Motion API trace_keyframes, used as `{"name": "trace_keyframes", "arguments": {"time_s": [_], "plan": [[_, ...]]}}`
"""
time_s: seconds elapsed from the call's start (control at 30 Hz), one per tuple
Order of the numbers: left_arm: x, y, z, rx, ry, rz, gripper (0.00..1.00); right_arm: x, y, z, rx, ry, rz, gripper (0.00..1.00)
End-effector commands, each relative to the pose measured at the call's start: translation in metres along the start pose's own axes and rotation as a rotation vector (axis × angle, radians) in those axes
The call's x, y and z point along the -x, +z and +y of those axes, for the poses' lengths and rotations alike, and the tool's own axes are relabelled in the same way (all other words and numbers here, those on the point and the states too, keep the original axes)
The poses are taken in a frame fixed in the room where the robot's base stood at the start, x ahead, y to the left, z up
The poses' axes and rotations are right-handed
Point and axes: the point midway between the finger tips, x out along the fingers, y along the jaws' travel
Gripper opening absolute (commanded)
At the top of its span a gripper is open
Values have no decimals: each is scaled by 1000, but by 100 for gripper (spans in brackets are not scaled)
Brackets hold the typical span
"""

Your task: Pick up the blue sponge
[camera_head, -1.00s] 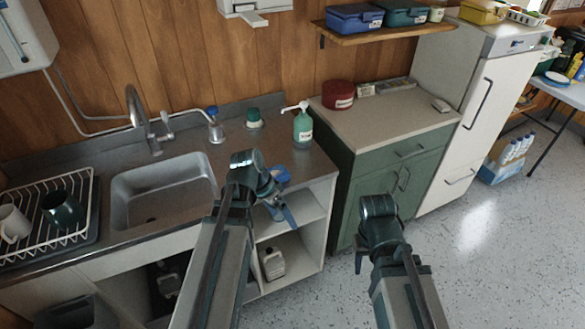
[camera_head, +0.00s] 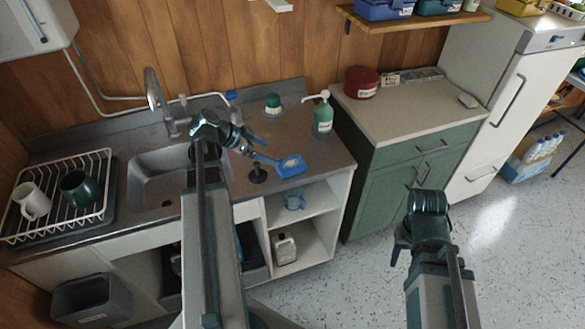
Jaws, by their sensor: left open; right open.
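The blue sponge (camera_head: 291,167) lies on the steel counter right of the sink, near the front edge. It is a small blue block with a pale patch on top. My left gripper (camera_head: 264,158) is over the counter just left of the sponge, pointing right towards it. It is open, with its tips close to the sponge's left edge; I cannot tell whether they touch. My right gripper (camera_head: 399,246) is open and empty, hanging low in front of the green cabinet, well away from the sponge.
A black round plug (camera_head: 257,173) stands beside my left gripper. A green soap bottle (camera_head: 323,115) and a green-topped jar (camera_head: 273,104) stand behind the sponge. The sink (camera_head: 158,180) and dish rack (camera_head: 100,213) are to the left.

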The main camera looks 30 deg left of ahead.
Motion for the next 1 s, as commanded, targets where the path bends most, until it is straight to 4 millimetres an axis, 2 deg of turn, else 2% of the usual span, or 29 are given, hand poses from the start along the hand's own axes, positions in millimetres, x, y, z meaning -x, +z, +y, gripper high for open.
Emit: {"name": "trace_keyframes", "arguments": {"time_s": [0.03, 0.1, 0.3, 0.43, 0.77, 1.0], "plan": [[-17, 5, 0, -2, 2, 0, 100, -15, -1, -1, 0, 0, 0, 50], [-30, 5, 0, -2, 2, 0, 100, -25, -2, -2, 0, 0, 0, 50], [-60, 4, 0, -2, 2, -1, 100, -45, -3, -4, 0, 0, 0, 50], [-69, 2, 0, 0, 1, -1, 100, -50, -3, -5, 0, 0, 0, 50], [-76, 1, 1, 0, 1, -1, 100, -54, -3, -5, 0, 0, 0, 50], [-107, 4, 6, -1, 3, -2, 100, -78, -5, -7, 0, 0, 0, 50]]}}
